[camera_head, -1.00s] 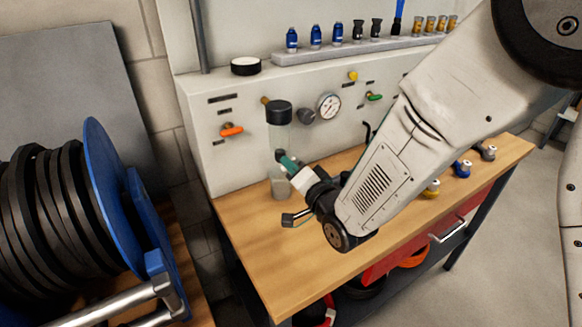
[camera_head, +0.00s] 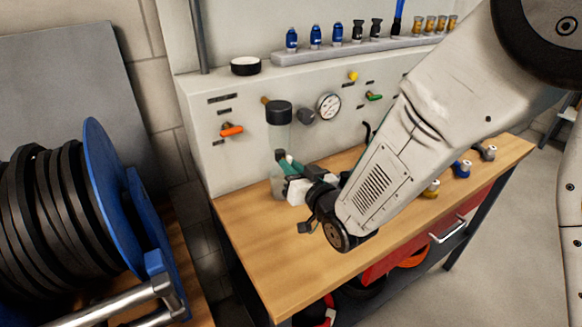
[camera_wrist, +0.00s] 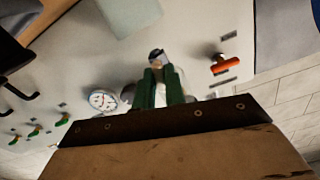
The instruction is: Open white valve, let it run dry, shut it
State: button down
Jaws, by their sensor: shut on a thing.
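A clear upright cylinder with a black cap (camera_head: 279,113) stands in front of the grey panel. My gripper (camera_head: 289,163) reaches its lower part from the right, with green fingers. In the wrist view my gripper (camera_wrist: 160,86) is shut on a small white piece, the white valve's handle (camera_wrist: 160,95), held between the green fingers. In the head view the fingers and wrist hide most of the valve. Liquid in the cylinder cannot be made out.
Several small bottles line the shelf above. A blue hose reel (camera_head: 108,190) stands left. The wooden bench top (camera_head: 290,262) is clear in front.

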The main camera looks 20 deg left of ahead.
jog(key=shift+n, duration=0.8)
jog(key=c, duration=1.7)
grip_release()
jog(key=shift+c, duration=0.2)
jog(key=v, duration=0.7)
jog(key=shift+s+d, duration=0.2)
jog(key=shift+d, duration=0.15)
